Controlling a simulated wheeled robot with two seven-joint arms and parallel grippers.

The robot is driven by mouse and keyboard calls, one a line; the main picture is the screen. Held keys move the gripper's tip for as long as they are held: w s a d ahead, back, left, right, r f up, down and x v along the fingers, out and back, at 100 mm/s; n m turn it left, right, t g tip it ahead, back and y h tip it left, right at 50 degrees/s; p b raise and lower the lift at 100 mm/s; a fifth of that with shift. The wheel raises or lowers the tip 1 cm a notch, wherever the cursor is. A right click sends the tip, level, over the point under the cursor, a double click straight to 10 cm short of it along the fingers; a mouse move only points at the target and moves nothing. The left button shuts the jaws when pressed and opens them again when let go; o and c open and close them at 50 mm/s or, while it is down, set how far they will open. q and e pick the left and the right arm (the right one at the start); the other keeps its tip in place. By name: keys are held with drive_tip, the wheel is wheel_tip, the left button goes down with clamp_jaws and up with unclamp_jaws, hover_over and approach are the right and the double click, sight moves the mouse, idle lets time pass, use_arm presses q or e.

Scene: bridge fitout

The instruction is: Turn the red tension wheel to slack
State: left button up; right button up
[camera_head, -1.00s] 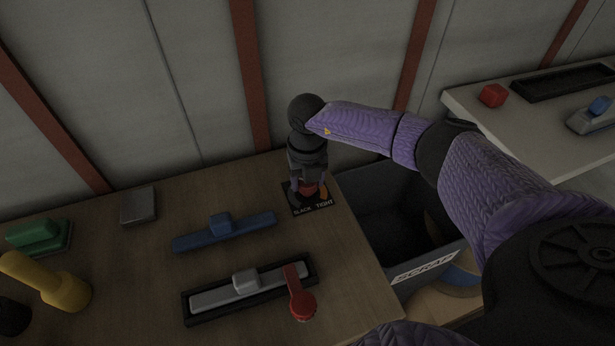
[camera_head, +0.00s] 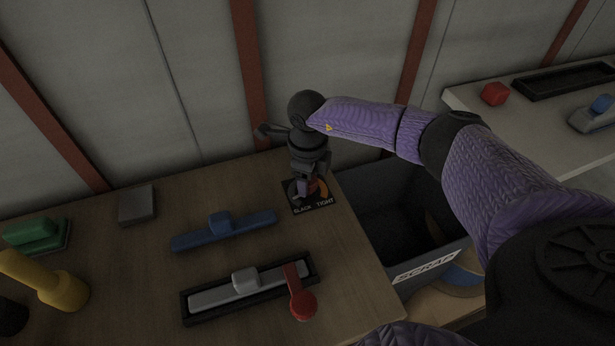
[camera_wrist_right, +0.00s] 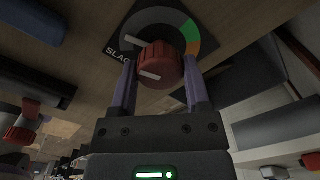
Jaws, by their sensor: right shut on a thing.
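The red tension wheel (camera_wrist_right: 160,65) sits on a dark dial plate (camera_head: 317,207) lettered SLACK and TIGHT at the back right of the wooden bench. In the wrist view the plate's scale runs from grey through green to orange, and a white mark on the wheel points left, towards the SLACK lettering. My right gripper (camera_head: 307,187) is over the plate from above, and its purple fingers straddle the wheel, shut on it. It also shows in the right wrist view (camera_wrist_right: 162,88). In the head view the gripper hides most of the wheel. My left gripper is out of view.
A grey bin marked SCRAP (camera_head: 425,267) stands right of the bench. On the bench are a blue handled bar (camera_head: 225,230), a grey bar in a black tray (camera_head: 190,308), a red lever (camera_head: 301,295), a grey block (camera_head: 137,205), a green block (camera_head: 30,232) and a yellow object (camera_head: 60,290).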

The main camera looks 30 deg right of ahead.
drive_tip(key=n, duration=0.3)
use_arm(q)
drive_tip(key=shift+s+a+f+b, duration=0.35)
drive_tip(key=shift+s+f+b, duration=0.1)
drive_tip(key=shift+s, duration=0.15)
use_arm(e)
drive_tip(key=shift+n, duration=1.3)
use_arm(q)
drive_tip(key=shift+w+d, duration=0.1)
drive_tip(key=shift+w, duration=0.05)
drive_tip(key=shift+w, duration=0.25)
use_arm(e)
drive_tip(key=o, duration=1.3)
